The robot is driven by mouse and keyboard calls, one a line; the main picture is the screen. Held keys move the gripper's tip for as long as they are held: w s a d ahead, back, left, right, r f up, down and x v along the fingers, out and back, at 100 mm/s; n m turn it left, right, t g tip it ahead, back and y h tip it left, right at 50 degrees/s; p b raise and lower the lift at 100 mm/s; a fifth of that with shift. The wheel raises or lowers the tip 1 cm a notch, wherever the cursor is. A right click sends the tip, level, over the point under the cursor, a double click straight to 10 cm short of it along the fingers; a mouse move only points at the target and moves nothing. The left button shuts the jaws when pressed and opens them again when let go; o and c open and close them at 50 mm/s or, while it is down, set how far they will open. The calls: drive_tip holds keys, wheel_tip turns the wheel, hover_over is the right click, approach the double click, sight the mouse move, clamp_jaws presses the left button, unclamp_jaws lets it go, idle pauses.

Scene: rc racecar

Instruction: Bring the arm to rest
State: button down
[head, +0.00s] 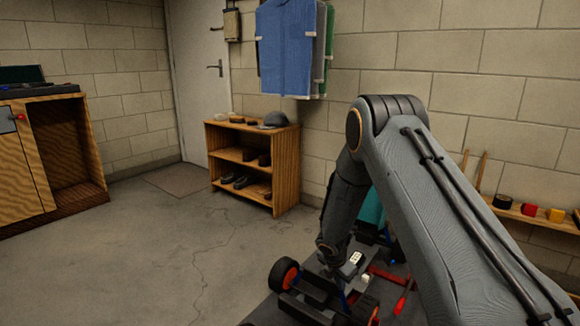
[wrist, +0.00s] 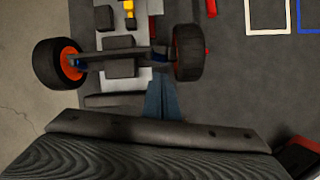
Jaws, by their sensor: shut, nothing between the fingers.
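My arm reaches down from the right in the head view, bent at a high elbow. My gripper (wrist: 160,86) is low over the car; in the wrist view its narrow blue-grey fingers are together with nothing seen between them. In the head view the fingertips are hard to make out against the car. The RC car (wrist: 120,55) has a dark axle and black tyres with orange-red hubs; it also shows in the head view (head: 290,277). The fingers overlap the axle area in the wrist view; I cannot tell whether they touch it.
The car is on a dark grey work surface (wrist: 235,85) with a red tool (head: 404,297) beside it. White and blue outlines mark the surface. A wooden shoe shelf (head: 285,165) stands by the wall. A wall shelf (head: 535,215) holds cups at right.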

drive_tip(key=s+a+r+m+g+y, duration=0.1)
drive_tip(key=s+a+r+m, duration=0.4)
drive_tip(key=s+a+r, duration=0.35)
drive_tip(key=s+a+r+m, duration=0.55)
drive_tip(key=s+r, duration=0.35)
drive_tip(key=r, duration=0.2)
drive_tip(key=s+a+r+m+g+y, duration=0.1)
drive_tip(key=s+a+r+m, duration=0.15)
drive_tip(key=s, duration=0.65)
drive_tip(key=s+a+r+m+g+y, duration=0.1)
drive_tip(key=s+r+m, duration=0.3)
drive_tip(key=s, duration=0.5)
drive_tip(key=s+a+r+m+y, duration=0.1)
drive_tip(key=s+r+m, duration=0.2)
drive_tip(key=s, duration=0.6)
drive_tip(key=d+r+m+p, duration=0.3)
drive_tip(key=d+r+p, duration=0.7)
drive_tip(key=r+p, duration=0.3)
drive_tip(key=d+r+m+h+p, duration=0.1)
drive_tip(key=d+r+m+p, duration=0.2)
drive_tip(key=d+r+p, duration=0.7)
wheel_tip(320, 180, up, 4)
drive_tip(key=p, duration=0.7)
drive_tip(key=shift+s+d+f, duration=0.2)
drive_tip(key=shift+s+d, duration=0.05)
drive_tip(key=shift+d, duration=0.1)
drive_tip(key=c, duration=2.5)
unclamp_jaws()
